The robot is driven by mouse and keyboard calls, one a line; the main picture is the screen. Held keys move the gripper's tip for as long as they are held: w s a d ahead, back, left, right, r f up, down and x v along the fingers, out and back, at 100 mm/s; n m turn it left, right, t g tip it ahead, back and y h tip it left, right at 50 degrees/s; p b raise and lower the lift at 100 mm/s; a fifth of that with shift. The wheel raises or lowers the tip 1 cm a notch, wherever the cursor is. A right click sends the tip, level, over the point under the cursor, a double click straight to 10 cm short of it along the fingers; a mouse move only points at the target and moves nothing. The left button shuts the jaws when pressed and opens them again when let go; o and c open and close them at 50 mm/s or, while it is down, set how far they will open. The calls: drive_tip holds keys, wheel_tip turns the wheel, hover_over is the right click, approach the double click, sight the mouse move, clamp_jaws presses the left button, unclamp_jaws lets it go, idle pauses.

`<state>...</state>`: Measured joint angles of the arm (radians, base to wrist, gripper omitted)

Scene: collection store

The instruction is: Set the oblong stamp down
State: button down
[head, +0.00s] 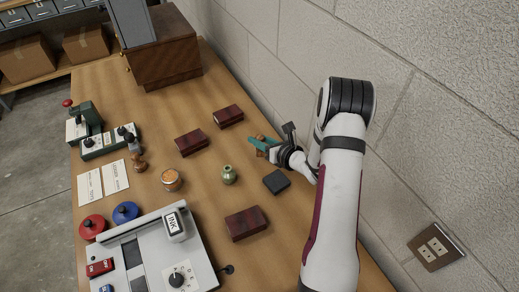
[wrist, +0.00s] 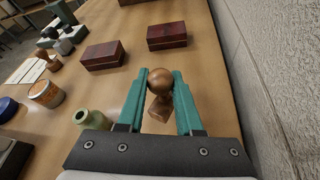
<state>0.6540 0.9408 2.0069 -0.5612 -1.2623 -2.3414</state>
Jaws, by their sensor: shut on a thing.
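The stamp (wrist: 159,80), with a round bronze-brown knob and a narrower brown body below, is between the teal fingers of my gripper (wrist: 160,92) in the wrist view. My gripper is shut on it. In the head view my gripper (head: 262,144) is over the right side of the table near the wall, and the stamp (head: 261,153) shows only as small brown parts around the fingers. Whether its base touches the table is hard to tell. Another stamp (head: 138,162) with a brown base stands upright further left.
Dark red boxes (head: 228,116) (head: 191,142) (head: 246,223) lie around my gripper. A dark pad (head: 277,181) and a green vase (head: 229,175) are nearby. A jar (head: 171,180) stands further left. The block wall (head: 330,60) closes off the right side. Bare wood (head: 150,110) lies left.

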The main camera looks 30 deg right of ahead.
wheel_tip(320, 180, down, 3)
drive_tip(key=shift+f, duration=0.15)
drive_tip(key=shift+f, duration=0.15)
drive_tip(key=c, duration=0.6)
unclamp_jaws()
drive_tip(key=shift+o, duration=0.2)
